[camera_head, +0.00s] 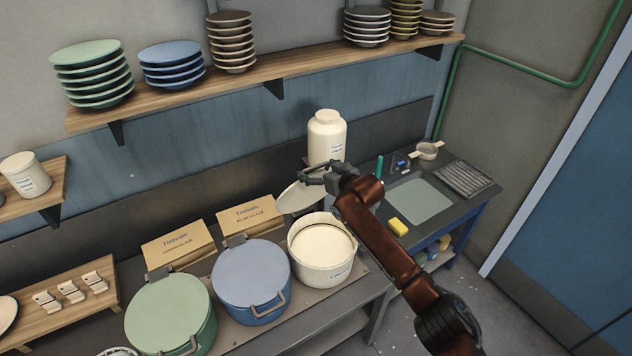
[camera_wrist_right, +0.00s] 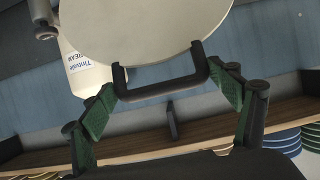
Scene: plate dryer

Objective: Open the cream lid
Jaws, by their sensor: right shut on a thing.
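The cream lid (camera_head: 299,198) is tilted up at the back of the cream pot (camera_head: 322,275), and the pot's mouth is uncovered, showing pale contents. My right gripper (camera_head: 318,174) is at the lid's upper edge, shut on its handle. In the right wrist view, the lid's pale disc (camera_wrist_right: 145,28) fills the top, and its dark handle (camera_wrist_right: 160,88) sits between the green-padded fingers of my right gripper (camera_wrist_right: 163,82). The lid's hinge is mostly hidden in the head view. My left gripper is not in view.
A green-lidded pot (camera_head: 168,312) and a blue-lidded pot (camera_head: 250,282) stand left of the cream pot. A tall cream jar (camera_head: 326,138) stands behind the lid. A plate shelf (camera_head: 270,72) runs above. A yellow sponge (camera_head: 398,227) lies on the right counter.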

